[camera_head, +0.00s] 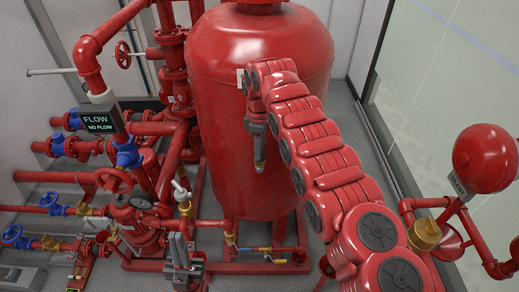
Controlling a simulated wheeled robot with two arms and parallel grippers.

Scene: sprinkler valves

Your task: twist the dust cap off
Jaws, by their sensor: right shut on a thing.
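My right gripper (259,161) hangs in front of the large red tank, at the end of my red segmented arm, and points down. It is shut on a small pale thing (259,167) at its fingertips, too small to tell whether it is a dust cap. A brass-coloured fitting (425,235) sits on the red pipework at the right, well away from the gripper; I cannot tell whether it carries a cap. My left gripper (178,246) is grey and low in the view, in front of the valve pipework. Its fingers point up, and I cannot tell whether they are apart.
The red tank (220,80) fills the middle. Red pipes with blue-handled valves (125,152) and a FLOW / NO FLOW sign (97,121) crowd the left. A round red bell-like housing (485,158) stands at the right. Bare floor (345,130) shows behind my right arm.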

